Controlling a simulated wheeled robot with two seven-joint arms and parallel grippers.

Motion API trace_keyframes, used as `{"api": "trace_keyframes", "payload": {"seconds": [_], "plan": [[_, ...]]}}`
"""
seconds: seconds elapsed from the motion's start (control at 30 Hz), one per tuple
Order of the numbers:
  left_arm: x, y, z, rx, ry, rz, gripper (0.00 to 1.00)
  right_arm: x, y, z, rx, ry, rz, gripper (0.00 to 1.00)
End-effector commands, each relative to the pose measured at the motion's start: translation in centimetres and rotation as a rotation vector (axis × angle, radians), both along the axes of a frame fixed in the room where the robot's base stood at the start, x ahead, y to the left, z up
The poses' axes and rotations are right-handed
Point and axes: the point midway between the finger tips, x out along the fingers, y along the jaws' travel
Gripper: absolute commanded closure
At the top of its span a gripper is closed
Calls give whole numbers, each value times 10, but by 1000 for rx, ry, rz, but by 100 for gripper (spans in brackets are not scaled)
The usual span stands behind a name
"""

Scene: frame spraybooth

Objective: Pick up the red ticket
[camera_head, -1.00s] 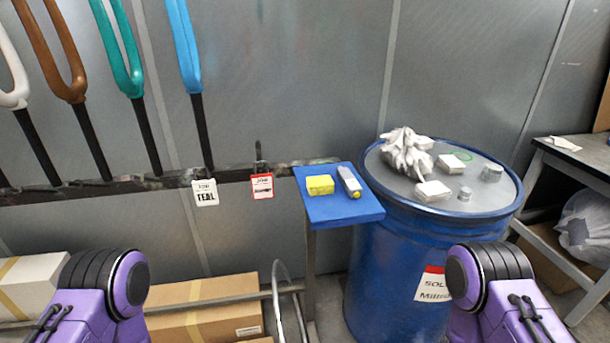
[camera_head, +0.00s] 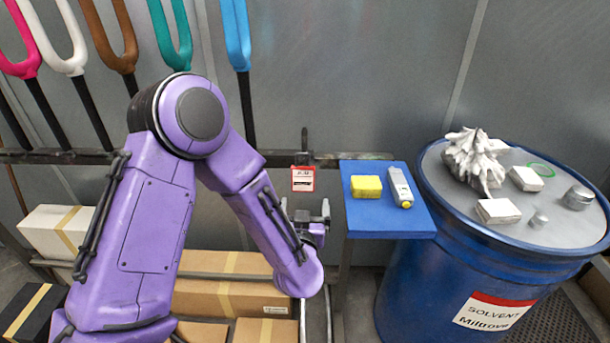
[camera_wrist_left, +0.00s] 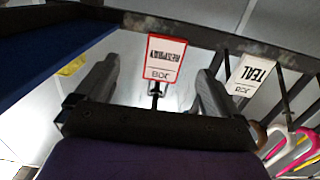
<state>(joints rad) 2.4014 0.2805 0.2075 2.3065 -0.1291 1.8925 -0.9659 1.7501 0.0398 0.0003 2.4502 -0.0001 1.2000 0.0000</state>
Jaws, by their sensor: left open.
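The red-bordered white ticket (camera_head: 303,179) hangs from the dark rail, just left of the blue shelf in the head view. In the left wrist view the ticket (camera_wrist_left: 162,58) appears upside down, between and beyond the two fingers. My left gripper (camera_head: 308,208) is just below the ticket in the head view. In the left wrist view its fingers (camera_wrist_left: 155,88) are apart, with nothing held between them. My right gripper is not in view.
The blue shelf (camera_head: 417,222) beside the ticket carries a yellow block (camera_head: 366,187) and a grey device (camera_head: 400,186). A blue drum (camera_head: 430,290) stands to the right. Coloured forks hang along the rail (camera_head: 75,157). Cardboard boxes (camera_head: 235,298) lie below.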

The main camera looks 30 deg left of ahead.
Motion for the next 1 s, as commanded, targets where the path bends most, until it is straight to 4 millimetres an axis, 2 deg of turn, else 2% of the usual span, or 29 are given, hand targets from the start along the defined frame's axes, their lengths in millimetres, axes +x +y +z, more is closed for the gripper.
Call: {"api": "trace_keyframes", "payload": {"seconds": [0.03, 0.13, 0.3, 0.4, 0.57, 0.7, 0.93, 0.97, 1.0], "plan": [[6, 3, 20, 15, -40, 19, 4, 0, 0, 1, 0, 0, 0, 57], [19, 11, 35, 33, -65, 38, 4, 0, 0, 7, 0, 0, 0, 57], [44, 29, 33, 34, -61, 38, 4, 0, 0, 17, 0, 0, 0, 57], [52, 35, 33, 36, -60, 37, 4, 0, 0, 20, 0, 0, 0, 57], [71, 56, 35, 35, -58, 40, 4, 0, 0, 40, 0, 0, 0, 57], [88, 66, 31, 36, -59, 37, 4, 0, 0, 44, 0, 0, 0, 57], [92, 67, 30, 37, -59, 34, 4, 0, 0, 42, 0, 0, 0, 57], [92, 67, 30, 37, -59, 34, 7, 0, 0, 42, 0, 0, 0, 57], [91, 67, 30, 37, -59, 34, 21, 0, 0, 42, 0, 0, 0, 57]]}}
